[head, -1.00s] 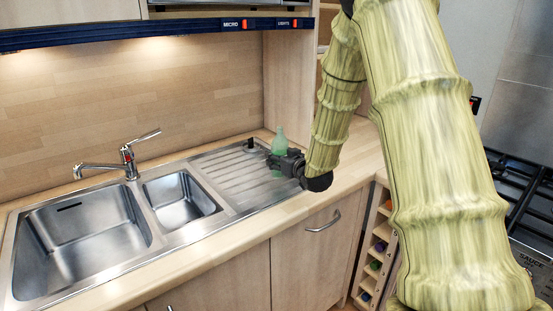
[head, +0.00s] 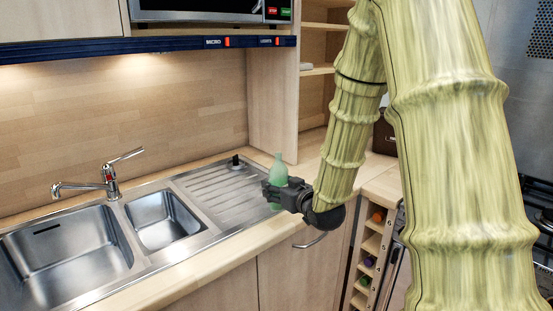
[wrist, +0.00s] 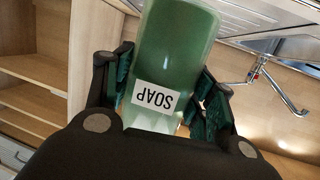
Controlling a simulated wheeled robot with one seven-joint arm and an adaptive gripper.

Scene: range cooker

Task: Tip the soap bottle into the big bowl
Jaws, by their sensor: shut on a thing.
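The soap bottle (head: 278,171) is green and translucent, and stands about upright in the head view. My gripper (head: 274,190) is shut on it at the right end of the drainboard. In the wrist view the bottle (wrist: 165,62) shows close up with its SOAP label upside down, between the fingers of my gripper (wrist: 163,90). The big bowl of the sink (head: 65,255) is at the left of the head view, empty, well apart from the bottle.
A smaller sink bowl (head: 162,220) lies between the big bowl and the ribbed drainboard (head: 222,190). The tap (head: 108,181) stands behind the bowls. A small black item (head: 236,162) is at the drainboard's back. A shelf rack (head: 368,255) is below right.

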